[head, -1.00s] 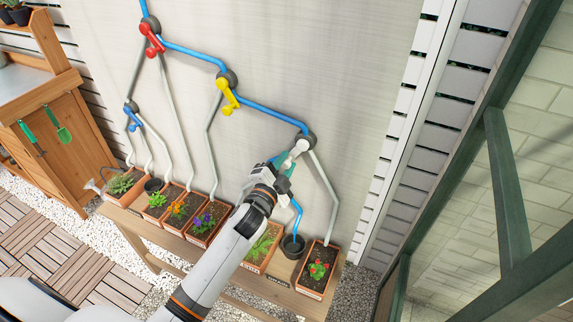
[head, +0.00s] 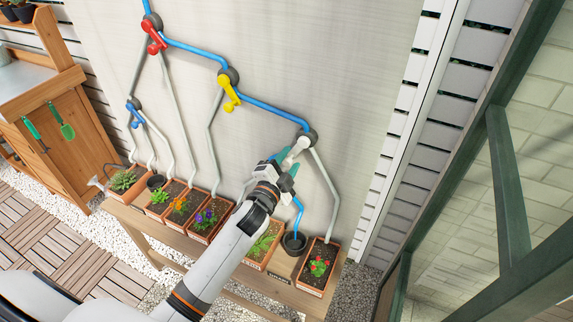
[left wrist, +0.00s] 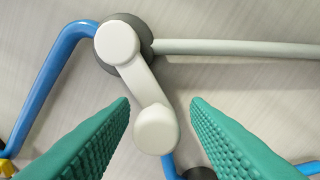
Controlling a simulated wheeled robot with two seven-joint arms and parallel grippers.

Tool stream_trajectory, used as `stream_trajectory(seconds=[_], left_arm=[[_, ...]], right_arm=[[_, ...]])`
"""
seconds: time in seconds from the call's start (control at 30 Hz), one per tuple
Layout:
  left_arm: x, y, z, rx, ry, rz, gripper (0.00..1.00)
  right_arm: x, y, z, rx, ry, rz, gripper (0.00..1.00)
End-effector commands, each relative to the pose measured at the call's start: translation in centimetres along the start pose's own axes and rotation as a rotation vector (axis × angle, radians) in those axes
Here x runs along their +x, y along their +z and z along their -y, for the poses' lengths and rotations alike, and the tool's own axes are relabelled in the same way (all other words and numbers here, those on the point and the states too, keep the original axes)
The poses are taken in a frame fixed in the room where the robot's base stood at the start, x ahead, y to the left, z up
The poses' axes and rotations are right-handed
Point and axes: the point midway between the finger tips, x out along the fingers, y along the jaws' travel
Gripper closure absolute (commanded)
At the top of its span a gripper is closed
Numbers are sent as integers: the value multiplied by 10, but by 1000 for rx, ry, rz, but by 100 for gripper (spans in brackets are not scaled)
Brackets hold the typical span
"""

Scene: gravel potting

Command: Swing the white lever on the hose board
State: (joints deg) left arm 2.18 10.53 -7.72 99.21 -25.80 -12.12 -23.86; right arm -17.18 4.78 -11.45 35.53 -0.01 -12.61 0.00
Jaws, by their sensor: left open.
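The white lever (left wrist: 155,128) shows large in the left wrist view, its round hub at the top on a dark grey disc and its knob end lower down. It also shows in the head view (head: 301,144), partly hidden by my gripper. My left gripper (left wrist: 160,103) is open, its green ribbed fingers on either side of the lever's knob end, with visible gaps to both. In the head view my left gripper (head: 288,163) is at the lower right of the hose board (head: 290,60). My right gripper is not in view.
Red (head: 153,38), yellow (head: 229,93) and blue (head: 135,114) levers sit further left on the board. Blue and grey hoses run between them. Planters with flowers stand on a wooden bench (head: 150,228) below. A green metal frame (head: 505,180) stands at the right.

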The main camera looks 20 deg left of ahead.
Motion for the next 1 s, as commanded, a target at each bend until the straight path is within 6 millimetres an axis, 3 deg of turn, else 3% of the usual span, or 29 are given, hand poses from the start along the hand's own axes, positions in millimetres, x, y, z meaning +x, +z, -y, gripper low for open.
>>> stream_trajectory(seconds=[0.17, 0.6, 0.8, 1.0], left_arm=[[-16, -2, 2, 1, -1, -2, 57], [-102, 1, 4, 1, -4, 1, 57], [-118, 2, 2, 2, -2, 2, 57], [-120, 3, 2, 3, -2, 1, 57]], right_arm=[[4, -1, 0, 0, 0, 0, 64], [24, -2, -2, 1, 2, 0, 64], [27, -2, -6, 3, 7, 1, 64], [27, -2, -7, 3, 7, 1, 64]])
